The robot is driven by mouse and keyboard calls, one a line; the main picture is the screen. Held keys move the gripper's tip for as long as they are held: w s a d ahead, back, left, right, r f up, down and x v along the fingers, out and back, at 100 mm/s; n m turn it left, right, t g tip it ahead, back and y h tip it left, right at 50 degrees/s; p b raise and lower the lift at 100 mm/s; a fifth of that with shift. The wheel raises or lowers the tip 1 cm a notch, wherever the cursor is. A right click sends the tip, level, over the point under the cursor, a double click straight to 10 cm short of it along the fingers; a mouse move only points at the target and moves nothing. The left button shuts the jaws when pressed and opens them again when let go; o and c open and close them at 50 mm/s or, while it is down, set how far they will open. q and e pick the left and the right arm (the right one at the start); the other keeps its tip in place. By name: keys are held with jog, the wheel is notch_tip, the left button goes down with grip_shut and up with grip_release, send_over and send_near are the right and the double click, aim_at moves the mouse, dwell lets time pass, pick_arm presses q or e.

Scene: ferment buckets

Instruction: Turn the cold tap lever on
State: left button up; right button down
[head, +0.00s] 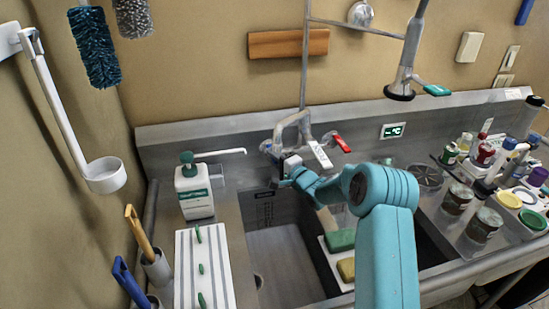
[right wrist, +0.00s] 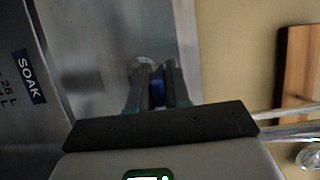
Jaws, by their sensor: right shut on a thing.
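The tap (head: 291,125) is a metal mixer on the sink's back wall. Its red lever (head: 341,143) sticks out on the right side. The cold tap lever is blue (right wrist: 158,88) and shows between the fingers in the right wrist view; in the head view only a small bit of blue shows on the tap's left side. My right gripper (head: 274,165) reaches over the sink to that left side. It is shut on the blue lever (right wrist: 157,82), and its fingers hide most of it. My left gripper is not in view.
The sink (head: 275,258) lies below my right arm, with a green sponge (head: 340,240) and a yellow one (head: 346,269) on a rack. A soap bottle (head: 194,190) stands at left. Several jars and bottles crowd the right counter. A spray tap (head: 403,85) hangs at the back.

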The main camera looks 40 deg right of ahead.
jog(key=w+a+m+g+h+b, duration=0.3)
jog(key=m+g+h+b, duration=0.3)
jog(key=m+h+b, duration=0.3)
jog(key=shift+w+a+r+g+h+b, duration=0.35)
jog(key=shift+w+h+b, duration=0.65)
jog(key=shift+h, duration=0.7)
jog(key=shift+s+f, duration=0.1)
jog(key=shift+f, duration=0.05)
jog(key=c, duration=1.2)
grip_release()
jog(key=shift+o, duration=0.2)
jog(key=shift+f, duration=0.1)
jog(key=shift+a+f, duration=0.1)
jog(key=shift+a, duration=0.05)
